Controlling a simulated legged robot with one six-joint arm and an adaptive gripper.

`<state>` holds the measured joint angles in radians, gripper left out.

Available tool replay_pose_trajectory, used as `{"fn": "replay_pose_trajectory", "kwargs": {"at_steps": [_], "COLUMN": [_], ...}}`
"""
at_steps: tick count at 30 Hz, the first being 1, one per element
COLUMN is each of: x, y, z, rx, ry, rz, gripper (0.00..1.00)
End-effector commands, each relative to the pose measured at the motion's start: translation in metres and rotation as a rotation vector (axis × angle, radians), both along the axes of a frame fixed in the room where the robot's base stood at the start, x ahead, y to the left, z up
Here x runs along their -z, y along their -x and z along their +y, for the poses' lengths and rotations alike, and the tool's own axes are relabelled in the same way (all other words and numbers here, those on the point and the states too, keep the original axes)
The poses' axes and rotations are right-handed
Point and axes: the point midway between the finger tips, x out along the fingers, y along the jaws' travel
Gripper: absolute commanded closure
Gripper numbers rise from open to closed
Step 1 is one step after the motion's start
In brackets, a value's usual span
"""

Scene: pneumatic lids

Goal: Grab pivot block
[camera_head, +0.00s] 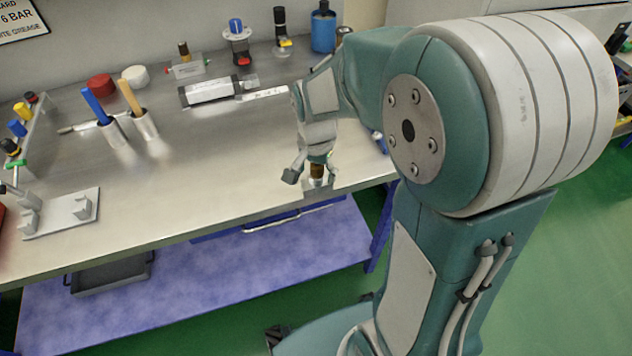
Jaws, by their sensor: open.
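My gripper (308,174) is open and points down right at this block. One finger shows to the left of the brown part with a gap. The other finger and any contact are hidden or too small to make out. A similar piece with a brown pin (184,51) stands at the back of the bench.
The metal workbench (200,180) is clear around its middle. Two handled tools, blue (96,106) and orange (131,98), stand in metal holders. A grey bracket plate (62,214) lies at the left. A silver cylinder (210,90) and blue bottle (323,30) are at the back.

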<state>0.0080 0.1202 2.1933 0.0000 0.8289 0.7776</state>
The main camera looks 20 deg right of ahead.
Motion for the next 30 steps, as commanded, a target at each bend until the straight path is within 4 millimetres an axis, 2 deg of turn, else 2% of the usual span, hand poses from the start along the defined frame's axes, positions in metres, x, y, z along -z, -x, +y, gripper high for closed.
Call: {"fn": "replay_pose_trajectory", "kwargs": {"at_steps": [4, 5, 6, 8, 9, 10, 11, 23, 30], "x": [0.0, 0.0, 0.0, 0.0, 0.0, 0.0, 0.0, -0.002, -0.026], "y": [0.0, 0.0, 0.0, 0.0, 0.0, 0.0, 0.0, 0.0, -0.001], "z": [0.0, 0.0, 0.0, 0.0, 0.0, 0.0, 0.0, 0.0, 0.0], "rx": [0.0, 0.0, 0.0, 0.0, 0.0, 0.0, 0.0, 0.0, 0.0], "ry": [0.0, -0.001, 0.0, 0.0, 0.0, 0.0, 0.0, -0.001, 0.0], "rz": [0.0, -0.001, -0.001, -0.001, -0.001, -0.001, -0.001, -0.001, -0.006], "gripper": [0.15, 0.2, 0.37, 0.64, 0.82, 0.95, 1.0, 1.0, 1.0]}}
